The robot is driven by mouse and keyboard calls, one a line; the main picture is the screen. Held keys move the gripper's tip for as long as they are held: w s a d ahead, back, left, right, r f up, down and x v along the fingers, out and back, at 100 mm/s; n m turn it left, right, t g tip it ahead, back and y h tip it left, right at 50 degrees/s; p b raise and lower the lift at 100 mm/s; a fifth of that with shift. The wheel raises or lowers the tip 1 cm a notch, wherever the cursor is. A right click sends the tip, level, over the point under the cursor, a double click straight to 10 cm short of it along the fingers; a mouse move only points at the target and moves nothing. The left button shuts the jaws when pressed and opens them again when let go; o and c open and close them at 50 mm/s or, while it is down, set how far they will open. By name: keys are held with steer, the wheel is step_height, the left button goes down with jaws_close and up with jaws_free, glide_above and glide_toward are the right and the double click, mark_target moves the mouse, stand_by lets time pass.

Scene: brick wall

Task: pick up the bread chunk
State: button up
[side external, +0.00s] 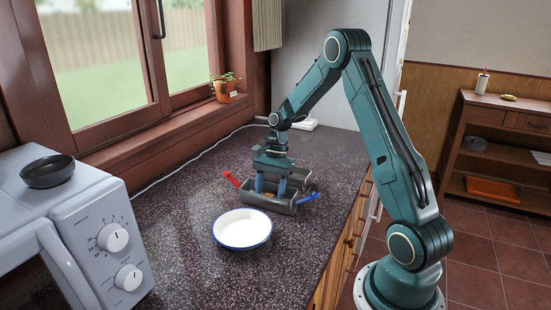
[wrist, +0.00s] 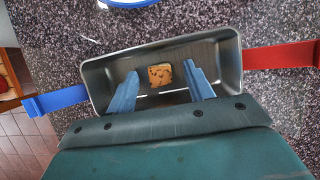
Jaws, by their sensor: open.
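The bread chunk (wrist: 160,75) is a small brown-and-tan piece lying on the floor of a grey metal tray (wrist: 222,55) in the wrist view. The tray has a red handle (wrist: 280,57) and a blue handle (wrist: 56,100); in the side external view its dark side wall (side external: 262,201) shows on the counter. My gripper (wrist: 160,77) is open, with its blue fingers pointing down into the tray. In the wrist view one finger lies on each side of the bread chunk, with gaps between. In the side external view the tray wall and my gripper (side external: 271,186) hide the bread chunk.
A white plate with a blue rim (side external: 242,229) sits on the counter in front of the tray. A microwave (side external: 100,235) with a dark bowl (side external: 47,171) on top stands at the left. A potted plant (side external: 223,90) is on the window sill. The speckled counter (side external: 190,260) is clear near the plate.

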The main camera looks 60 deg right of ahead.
mark_target(270, 194)
steer(key=c, duration=1.1)
steer(key=shift+o, duration=0.2)
step_height(270, 194, up, 10)
stand_by(0.4)
